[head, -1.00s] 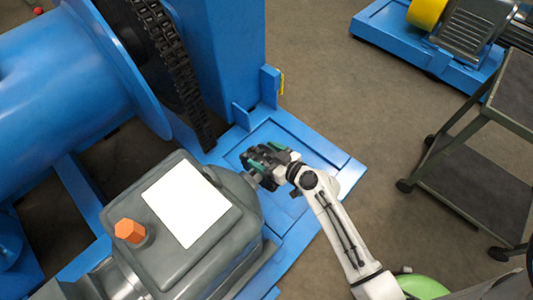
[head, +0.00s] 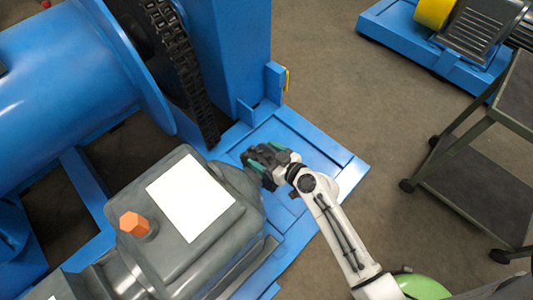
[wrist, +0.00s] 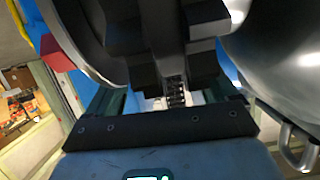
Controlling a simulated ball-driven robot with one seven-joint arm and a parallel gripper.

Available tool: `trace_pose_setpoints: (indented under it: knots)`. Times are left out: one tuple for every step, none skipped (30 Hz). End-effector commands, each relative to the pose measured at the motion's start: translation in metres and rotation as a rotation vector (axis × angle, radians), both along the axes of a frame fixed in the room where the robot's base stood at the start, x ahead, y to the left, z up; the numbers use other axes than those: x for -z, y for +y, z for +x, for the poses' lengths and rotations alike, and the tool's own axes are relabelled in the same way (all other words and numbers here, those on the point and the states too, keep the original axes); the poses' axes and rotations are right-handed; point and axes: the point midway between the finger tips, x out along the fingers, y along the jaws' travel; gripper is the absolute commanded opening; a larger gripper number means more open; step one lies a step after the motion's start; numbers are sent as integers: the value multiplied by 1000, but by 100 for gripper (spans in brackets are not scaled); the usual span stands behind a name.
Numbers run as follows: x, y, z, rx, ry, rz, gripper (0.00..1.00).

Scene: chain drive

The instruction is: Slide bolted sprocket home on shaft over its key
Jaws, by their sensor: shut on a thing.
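The dark toothed sprocket (wrist: 163,35) fills the upper middle of the wrist view, with blocky teeth towards me. My gripper (head: 264,161) is shut on it, with green fingers around its dark edge at the output end of the grey gearbox (head: 228,228). The gearbox housing also shows as a smooth grey curve (wrist: 285,45) at the right of the wrist view, close beside the sprocket. The shaft and its key are hidden behind the sprocket and gripper, so I cannot tell how far on the sprocket sits.
A black chain (head: 182,65) hangs beside the blue drum (head: 65,75). A blue base plate (head: 318,150) lies under my gripper. A dark cart (head: 480,185) stands at right, and a blue motor base (head: 410,45) at the back right. Bare floor lies between.

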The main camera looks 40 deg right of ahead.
Motion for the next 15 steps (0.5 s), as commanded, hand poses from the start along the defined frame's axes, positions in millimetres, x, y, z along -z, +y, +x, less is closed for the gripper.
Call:
trace_pose_setpoints:
  knots:
    - [-9,-1,4,3,-17,-4,1]
    - [-9,-1,4,3,-17,-4,1]
    - [-9,0,4,3,-17,-4,1]
    - [-9,0,4,3,-17,-4,1]
    - [-9,1,4,3,-17,-4,1]
    - [-9,2,4,3,-17,-4,1]
    - [-9,2,4,3,-18,-4,1]
    - [-9,3,4,3,-18,-4,1]
    - [-9,3,4,3,-18,-4,1]
    - [-9,4,4,4,-18,-5,1]
    - [-9,4,4,4,-18,-5,1]
    - [-9,5,4,4,-18,-5,1]
    - [-9,5,4,4,-18,-5,1]
    - [-9,6,4,3,-18,-4,1]
    - [-9,6,4,3,-18,-4,1]
